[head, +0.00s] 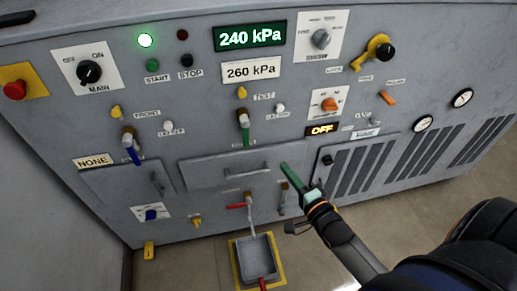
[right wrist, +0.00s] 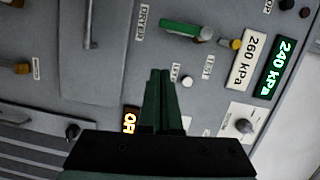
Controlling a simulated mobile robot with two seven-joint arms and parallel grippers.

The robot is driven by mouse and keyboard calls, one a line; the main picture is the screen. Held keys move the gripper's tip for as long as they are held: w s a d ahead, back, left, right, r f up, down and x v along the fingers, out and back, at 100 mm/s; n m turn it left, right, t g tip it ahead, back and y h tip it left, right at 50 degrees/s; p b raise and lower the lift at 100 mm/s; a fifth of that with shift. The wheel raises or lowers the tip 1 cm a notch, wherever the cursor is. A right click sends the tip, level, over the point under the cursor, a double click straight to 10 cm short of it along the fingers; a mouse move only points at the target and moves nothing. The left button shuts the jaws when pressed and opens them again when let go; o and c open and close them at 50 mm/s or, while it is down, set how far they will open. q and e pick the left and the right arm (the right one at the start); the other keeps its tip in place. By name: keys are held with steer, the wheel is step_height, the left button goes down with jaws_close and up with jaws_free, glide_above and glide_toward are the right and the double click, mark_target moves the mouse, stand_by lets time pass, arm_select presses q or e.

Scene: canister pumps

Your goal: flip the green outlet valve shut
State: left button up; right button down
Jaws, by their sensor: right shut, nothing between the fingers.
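The green outlet valve (head: 245,134) is on the panel below the 260 kPa plate, its green handle hanging straight down from a metal and yellow fitting. In the right wrist view the green handle (right wrist: 181,28) lies across the upper middle, beyond my fingertips and clear of them. My right gripper (head: 285,167) has green fingers and is below and to the right of the valve in the head view. Its fingers (right wrist: 160,76) are together, with nothing between them. My left gripper is in neither view.
A blue-handled valve (head: 133,153) is to the left and a red-handled one (head: 237,206) below. A wide drawer front with a handle (head: 232,173) lies under the green valve. A grey tray (head: 239,262) stands on the floor. The screen (head: 250,37) reads 240 kPa.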

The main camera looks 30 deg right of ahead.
mark_target(245, 132)
steer(key=shift+w+d+r+m+t, duration=0.3)
steer(key=shift+d+r+m, duration=0.15)
steer(key=shift+m, duration=0.35)
steer(key=w+a, duration=0.3)
steer(key=w, duration=0.8)
steer(key=shift+a+b, duration=0.4)
steer(key=shift+a+f+m, duration=0.15)
steer(key=shift+a+m, duration=0.1)
steer(key=shift+m, duration=0.15)
